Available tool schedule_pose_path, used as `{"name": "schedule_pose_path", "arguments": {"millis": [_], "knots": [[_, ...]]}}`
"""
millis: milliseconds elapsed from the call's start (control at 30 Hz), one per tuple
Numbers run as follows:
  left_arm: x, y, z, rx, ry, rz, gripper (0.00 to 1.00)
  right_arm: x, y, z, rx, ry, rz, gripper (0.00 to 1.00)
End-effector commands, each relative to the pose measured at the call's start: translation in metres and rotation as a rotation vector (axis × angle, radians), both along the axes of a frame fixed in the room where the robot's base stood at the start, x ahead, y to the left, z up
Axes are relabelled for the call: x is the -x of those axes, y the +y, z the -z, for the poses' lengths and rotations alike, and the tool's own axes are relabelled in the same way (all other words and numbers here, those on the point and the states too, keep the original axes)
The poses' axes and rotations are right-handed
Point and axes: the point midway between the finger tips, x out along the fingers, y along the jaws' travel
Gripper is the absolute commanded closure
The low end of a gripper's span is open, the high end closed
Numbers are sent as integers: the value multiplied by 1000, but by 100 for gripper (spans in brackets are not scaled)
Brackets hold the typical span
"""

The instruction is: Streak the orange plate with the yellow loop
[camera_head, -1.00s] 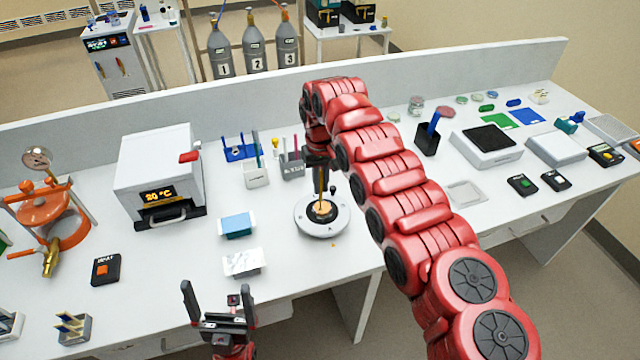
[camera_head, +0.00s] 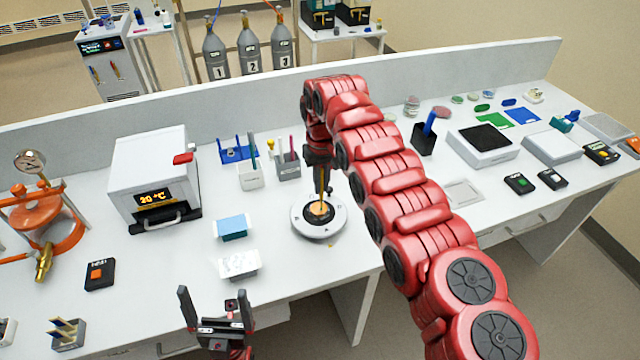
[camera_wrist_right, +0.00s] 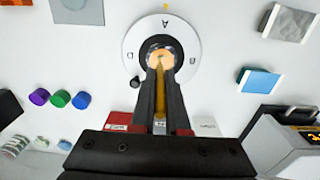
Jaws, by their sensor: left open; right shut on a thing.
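The orange plate (camera_head: 320,211) sits at the centre of a round white turntable (camera_head: 302,222) with a black middle. It also shows in the right wrist view (camera_wrist_right: 161,56), just beyond the fingertips. My right gripper (camera_head: 323,190) is shut on the yellow loop (camera_wrist_right: 159,100), whose handle runs between the fingers. The loop (camera_head: 323,200) points down over the plate in the head view. Its tip is too small to tell whether it touches. My left gripper (camera_head: 213,292) is open and empty near the table's front edge.
A blue-topped box (camera_head: 232,228) and a white packet (camera_head: 238,264) lie left of the turntable. Behind stand a rack (camera_head: 250,175) and a grey pen holder (camera_head: 288,166). An incubator (camera_head: 150,175) stands left. My right arm hides table to its right.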

Motion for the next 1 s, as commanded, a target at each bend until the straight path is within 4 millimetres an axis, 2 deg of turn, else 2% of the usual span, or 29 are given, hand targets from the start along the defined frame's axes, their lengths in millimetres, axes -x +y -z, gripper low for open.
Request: {"name": "schedule_pose_path", "arguments": {"millis": [1000], "knots": [[0, 0, 8, 0, 0, 0, 0, -4, -12, 0, 0, 0, 0, 100]]}}
